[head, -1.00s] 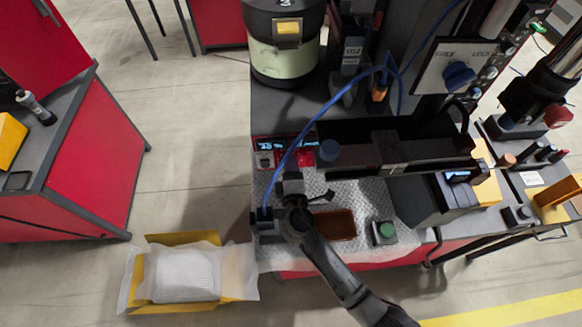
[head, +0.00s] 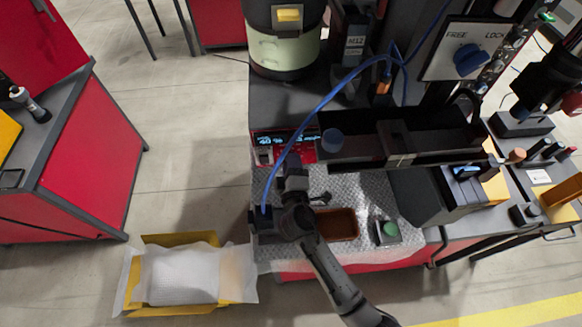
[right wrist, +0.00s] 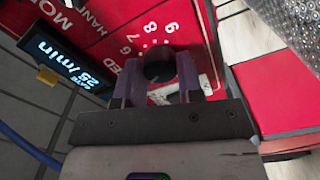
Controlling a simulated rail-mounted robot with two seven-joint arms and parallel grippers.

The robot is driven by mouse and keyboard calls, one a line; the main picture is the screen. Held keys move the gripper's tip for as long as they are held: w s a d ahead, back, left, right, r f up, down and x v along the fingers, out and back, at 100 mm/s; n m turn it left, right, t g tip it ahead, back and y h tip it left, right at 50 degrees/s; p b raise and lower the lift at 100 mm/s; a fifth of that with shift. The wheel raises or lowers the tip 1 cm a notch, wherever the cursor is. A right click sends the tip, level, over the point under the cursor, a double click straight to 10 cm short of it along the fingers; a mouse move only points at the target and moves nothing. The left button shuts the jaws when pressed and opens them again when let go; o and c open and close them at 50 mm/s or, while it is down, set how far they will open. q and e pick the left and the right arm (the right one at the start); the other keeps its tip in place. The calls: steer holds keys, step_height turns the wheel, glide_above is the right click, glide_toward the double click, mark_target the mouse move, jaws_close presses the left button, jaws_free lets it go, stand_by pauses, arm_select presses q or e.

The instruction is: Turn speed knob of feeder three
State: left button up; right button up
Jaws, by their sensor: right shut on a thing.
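A small round black knob (right wrist: 158,62) stands on a red control panel (right wrist: 110,22) with a printed number scale, in the right wrist view. My right gripper (right wrist: 158,76) is shut on this knob, with one finger on either side. A lit display (right wrist: 68,65) beside the scale reads about 25/min. In the head view the red panel (head: 302,149) lies behind my right gripper (head: 295,167), and the arm hides the knob. I cannot read a feeder number. My left gripper does not show.
A blue cable (head: 322,103) arches over the panel. A black trough (head: 360,135) lies right of it. A yellow box (head: 180,238) stands lower left beside open floor.

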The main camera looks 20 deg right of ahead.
steer(key=shift+m+b, duration=0.7)
steer(key=shift+m, duration=0.4)
steer(key=o, duration=0.9)
steer(key=shift+o, duration=0.2)
